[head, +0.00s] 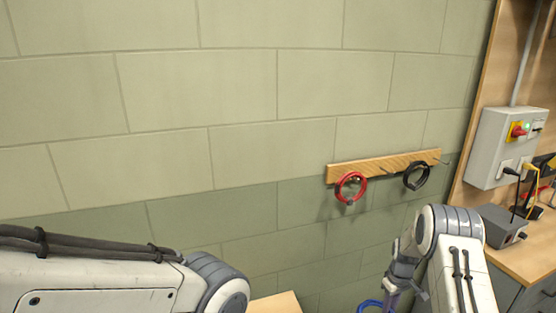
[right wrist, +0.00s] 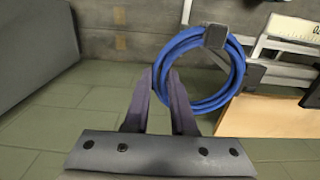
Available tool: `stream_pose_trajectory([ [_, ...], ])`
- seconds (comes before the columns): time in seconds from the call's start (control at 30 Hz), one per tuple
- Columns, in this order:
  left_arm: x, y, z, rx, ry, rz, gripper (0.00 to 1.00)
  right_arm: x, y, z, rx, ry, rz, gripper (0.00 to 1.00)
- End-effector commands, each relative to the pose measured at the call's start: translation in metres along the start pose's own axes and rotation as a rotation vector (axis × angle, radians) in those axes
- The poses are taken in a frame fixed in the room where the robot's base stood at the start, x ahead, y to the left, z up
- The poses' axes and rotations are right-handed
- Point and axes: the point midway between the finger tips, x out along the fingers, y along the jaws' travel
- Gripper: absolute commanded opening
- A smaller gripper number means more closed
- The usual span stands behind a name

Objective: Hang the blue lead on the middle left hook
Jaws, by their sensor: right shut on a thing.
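The blue lead is a coiled loop with a dark tie; its edge shows at the bottom of the head view (head: 368,305), and most of it shows in the right wrist view (right wrist: 238,78). My right gripper (right wrist: 164,76) is shut on the left side of the coil. In the head view the right gripper (head: 389,298) is low, below the wooden hook rail (head: 390,167) on the wall. A red lead (head: 342,190) hangs at the rail's left end and a black lead (head: 407,180) hangs to its right. The hook between them is too small to make out. My left gripper is out of view.
A grey switch box (head: 492,150) with a red knob is at the right. Below it a wooden bench (head: 520,255) carries a grey box (head: 497,226) and cables. A pale wooden surface (head: 275,304) shows at the bottom. The wall left of the rail is bare.

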Motion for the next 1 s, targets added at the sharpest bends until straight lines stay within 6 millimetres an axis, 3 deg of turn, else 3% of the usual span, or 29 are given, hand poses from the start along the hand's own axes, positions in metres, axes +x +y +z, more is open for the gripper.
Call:
stream_pose_trajectory([
  [0.27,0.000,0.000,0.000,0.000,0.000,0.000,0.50,-0.007,-0.016,0.006,0.036,0.001,0.000,0.00],
  [0.47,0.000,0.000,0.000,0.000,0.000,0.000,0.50,-0.016,-0.042,0.012,0.075,0.000,0.000,0.00],
  [0.77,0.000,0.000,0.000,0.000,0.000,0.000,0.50,-0.037,-0.108,0.032,0.162,0.000,0.000,0.00],
  [1.0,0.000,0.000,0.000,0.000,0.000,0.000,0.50,-0.058,-0.169,0.069,0.257,0.001,0.000,0.00],
])
